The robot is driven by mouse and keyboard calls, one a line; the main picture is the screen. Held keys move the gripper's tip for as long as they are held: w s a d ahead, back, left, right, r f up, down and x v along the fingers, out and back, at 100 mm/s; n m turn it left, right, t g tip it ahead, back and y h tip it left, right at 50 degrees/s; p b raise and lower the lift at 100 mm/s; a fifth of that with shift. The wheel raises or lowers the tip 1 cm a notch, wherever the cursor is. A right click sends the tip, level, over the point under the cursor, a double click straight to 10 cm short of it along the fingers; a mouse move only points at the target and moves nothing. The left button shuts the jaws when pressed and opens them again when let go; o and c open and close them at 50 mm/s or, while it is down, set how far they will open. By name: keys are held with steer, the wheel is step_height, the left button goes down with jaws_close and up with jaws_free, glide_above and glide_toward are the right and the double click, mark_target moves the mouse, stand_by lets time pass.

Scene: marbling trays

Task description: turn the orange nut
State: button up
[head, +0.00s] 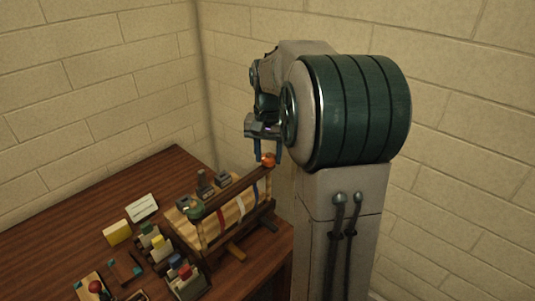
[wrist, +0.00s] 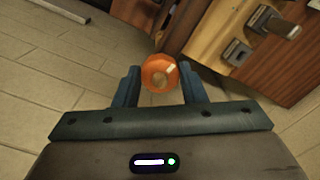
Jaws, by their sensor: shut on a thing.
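The orange nut (head: 268,160) sits at the right end of the dark beam on the wooden frame (head: 236,190). My gripper (head: 268,155) comes down on it from above in the head view. In the wrist view the orange nut (wrist: 159,76) lies between the two blue fingers of my gripper (wrist: 160,88), which are shut on its sides. A green nut (head: 195,210) sits at the other end of the beam. The nut's underside is hidden.
The frame stands near the right edge of the brown table (head: 165,172). A yellow block (head: 117,232), a white card (head: 142,207) and racks of coloured bottles (head: 160,246) stand left of and in front of it. Brick walls close off the back.

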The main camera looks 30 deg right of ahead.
steer(key=shift+m, duration=0.6)
steer(key=o, duration=1)
steer(key=shift+d, duration=0.1)
step_height(320, 180, up, 14)
steer(key=shift+f, duration=0.1)
